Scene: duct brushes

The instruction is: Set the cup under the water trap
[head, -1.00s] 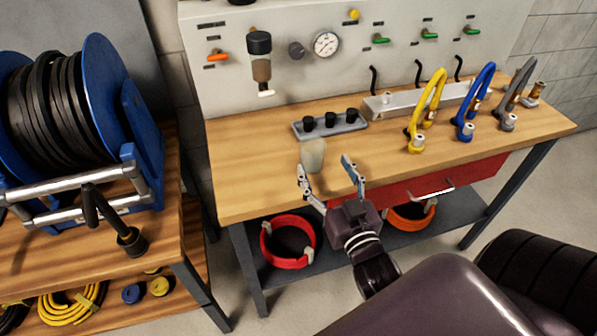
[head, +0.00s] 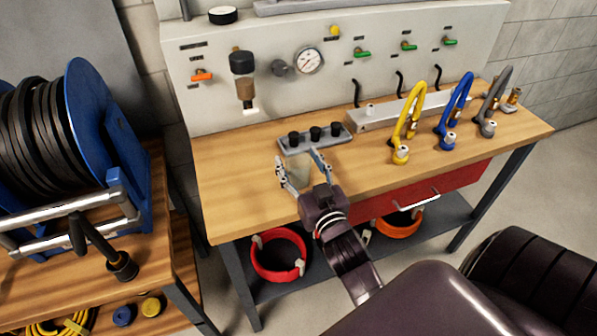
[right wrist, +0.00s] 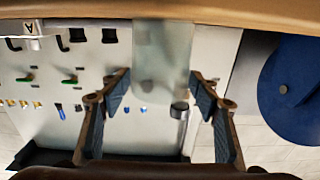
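The cup (head: 299,174) is a pale, translucent tumbler standing upright on the wooden bench. My right gripper (head: 299,163) is open, with its two fingers reaching to either side of the cup. In the right wrist view the cup (right wrist: 163,60) lies just beyond and between the fingertips; I cannot tell whether a finger touches it. The water trap (head: 243,82) hangs on the grey panel at the back left of the bench, with a black top, a brownish bowl and a white drain at its bottom. The bench top beneath it is bare. My left gripper is not in view.
A grey tray (head: 310,142) with black knobs lies just behind the cup. Yellow (head: 408,125), blue (head: 455,110) and grey hoses stand further right. A blue hose reel (head: 95,130) stands on a separate bench at left. The bench's left part is clear.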

